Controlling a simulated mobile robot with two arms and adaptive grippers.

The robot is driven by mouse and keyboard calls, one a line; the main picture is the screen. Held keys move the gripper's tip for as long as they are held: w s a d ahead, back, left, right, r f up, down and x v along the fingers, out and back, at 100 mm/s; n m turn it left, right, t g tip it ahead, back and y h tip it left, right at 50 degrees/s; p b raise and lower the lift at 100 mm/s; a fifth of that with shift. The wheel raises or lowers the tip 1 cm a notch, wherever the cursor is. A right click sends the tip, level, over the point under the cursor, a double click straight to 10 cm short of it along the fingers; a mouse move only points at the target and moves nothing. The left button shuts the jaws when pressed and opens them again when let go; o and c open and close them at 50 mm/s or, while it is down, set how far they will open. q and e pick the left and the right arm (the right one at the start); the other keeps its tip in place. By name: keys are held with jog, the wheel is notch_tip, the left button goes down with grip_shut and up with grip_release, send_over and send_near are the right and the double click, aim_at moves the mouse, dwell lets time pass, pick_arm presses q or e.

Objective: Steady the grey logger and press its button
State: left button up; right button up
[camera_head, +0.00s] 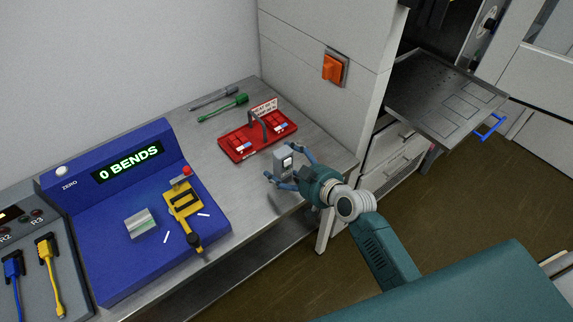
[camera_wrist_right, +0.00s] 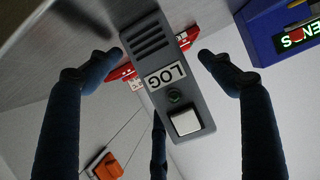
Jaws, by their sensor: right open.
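The grey logger (camera_head: 284,162) stands upright on the metal bench near its front right edge. In the right wrist view the logger (camera_wrist_right: 155,65) fills the middle, with slots, a LOG label (camera_wrist_right: 166,75), a small dark green light (camera_wrist_right: 174,97) and a pale square button (camera_wrist_right: 186,122). My right gripper (camera_head: 288,168) is open, its blue-grey fingers around the logger. In the right wrist view the fingers (camera_wrist_right: 160,70) lie on both sides of it with visible gaps. A third finger is partly hidden behind the logger. My left gripper is not in view.
A red tray (camera_head: 236,152) with a handle sits behind the logger. Green (camera_head: 222,108) and grey (camera_head: 213,98) tools lie farther back. A blue console (camera_head: 100,262) with a yellow device stands left. An orange switch (camera_head: 333,68) is on the cabinet wall. Bare bench lies between console and logger.

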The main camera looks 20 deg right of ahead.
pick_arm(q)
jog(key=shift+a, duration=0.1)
pick_arm(e)
jog(key=c, duration=1.3)
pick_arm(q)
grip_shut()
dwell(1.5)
